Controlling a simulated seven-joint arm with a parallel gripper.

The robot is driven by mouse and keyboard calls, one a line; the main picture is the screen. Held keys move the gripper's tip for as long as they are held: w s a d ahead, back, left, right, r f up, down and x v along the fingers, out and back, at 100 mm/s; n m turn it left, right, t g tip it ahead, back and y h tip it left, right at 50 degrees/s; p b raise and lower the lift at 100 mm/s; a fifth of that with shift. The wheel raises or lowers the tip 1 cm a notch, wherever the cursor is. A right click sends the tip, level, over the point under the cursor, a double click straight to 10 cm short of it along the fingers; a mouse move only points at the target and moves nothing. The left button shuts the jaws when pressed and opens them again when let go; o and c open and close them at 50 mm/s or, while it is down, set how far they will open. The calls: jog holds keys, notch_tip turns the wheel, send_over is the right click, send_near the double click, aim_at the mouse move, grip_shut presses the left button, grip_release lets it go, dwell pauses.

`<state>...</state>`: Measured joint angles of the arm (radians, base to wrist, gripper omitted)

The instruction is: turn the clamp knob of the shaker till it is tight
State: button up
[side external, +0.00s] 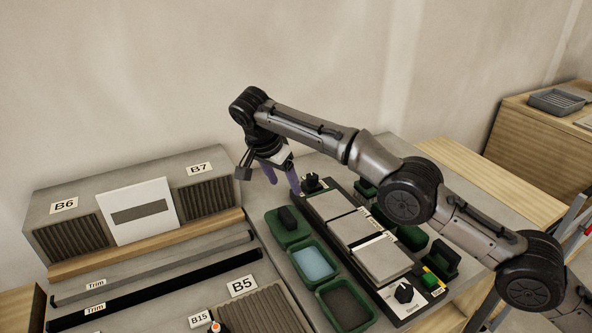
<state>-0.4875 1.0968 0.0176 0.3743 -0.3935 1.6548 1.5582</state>
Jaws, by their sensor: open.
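The shaker (374,278) is a long dark bed with pale square tiles (351,228) lying on it in a row. A black knob (312,182) stands at its far end, probably the clamp knob. Another black knob (404,292) sits on the white panel at its near end, beside a green button (430,279). My gripper (283,183) points down with its purple fingers apart and empty. It is just left of the far knob in the picture. I cannot tell whether a finger touches the knob. The knob's tightness cannot be seen.
Green trays stand left of the shaker, one with a black block (287,217), one with blue contents (315,263). Green holders (443,261) stand on its right, under my arm.

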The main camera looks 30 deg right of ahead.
jog(key=shift+s+a, duration=0.3)
jog(key=shift+a, duration=0.2)
jog(key=shift+s+a, duration=0.25)
jog(key=shift+a, duration=0.25)
jog(key=w+d+r+n+y, duration=0.2)
jog(key=d+r+n+y, duration=0.1)
jog(key=d+n, duration=0.45)
jog(key=n+t+y, duration=0.2)
jog(key=n+y, duration=0.1)
jog(key=n, duration=0.7)
send_near(312, 176)
jog(key=shift+n, duration=0.25)
jog(key=x, duration=0.8)
jog(key=shift+w+f, duration=0.15)
jog(key=shift+f, duration=0.15)
grip_shut()
